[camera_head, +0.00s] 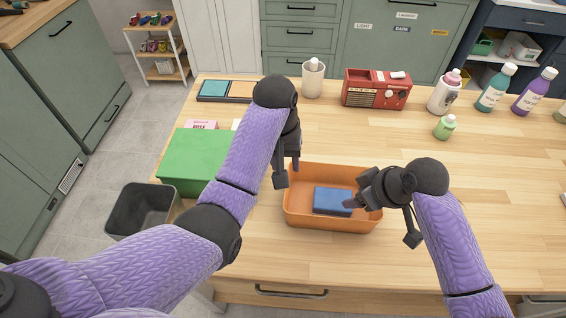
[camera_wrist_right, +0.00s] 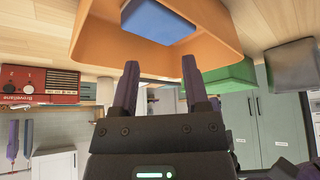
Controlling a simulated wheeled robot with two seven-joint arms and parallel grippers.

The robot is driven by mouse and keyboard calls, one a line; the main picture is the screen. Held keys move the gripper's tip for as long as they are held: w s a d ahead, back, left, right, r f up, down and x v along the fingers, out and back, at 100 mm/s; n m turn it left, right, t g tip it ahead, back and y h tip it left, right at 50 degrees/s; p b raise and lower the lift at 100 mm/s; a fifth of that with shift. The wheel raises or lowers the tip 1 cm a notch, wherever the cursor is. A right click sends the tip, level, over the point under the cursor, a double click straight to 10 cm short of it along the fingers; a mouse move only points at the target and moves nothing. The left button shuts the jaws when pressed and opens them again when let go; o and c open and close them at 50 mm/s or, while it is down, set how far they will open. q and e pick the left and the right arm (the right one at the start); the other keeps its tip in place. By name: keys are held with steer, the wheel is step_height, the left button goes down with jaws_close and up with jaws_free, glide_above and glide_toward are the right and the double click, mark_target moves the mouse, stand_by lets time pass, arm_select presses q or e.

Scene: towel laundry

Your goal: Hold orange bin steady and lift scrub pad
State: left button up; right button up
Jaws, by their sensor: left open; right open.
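The orange bin (camera_head: 300,221) stands on the wooden table near its front edge. The blue scrub pad (camera_head: 331,200) lies flat inside it, and it also shows in the right wrist view (camera_wrist_right: 158,22). My left gripper (camera_head: 287,172) is at the bin's back left rim, open, with its fingers partly hidden by the arm; I cannot tell whether it touches the rim. My right gripper (camera_wrist_right: 160,80) is open and empty, with both fingers pointing toward the orange bin (camera_wrist_right: 95,30). In the head view it is over the bin's right side, close to the pad.
A green box (camera_head: 188,160) stands left of the bin, behind my left arm. A red radio (camera_head: 376,90), a white cup (camera_head: 313,80) and several bottles line the back. The table's right side is largely clear.

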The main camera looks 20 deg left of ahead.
mark_target(287, 191)
arm_select(q)
steer(key=f, duration=1)
steer(key=shift+s+d, duration=0.15)
steer(key=shift+d, duration=0.15)
jaws_close()
stand_by(0.8)
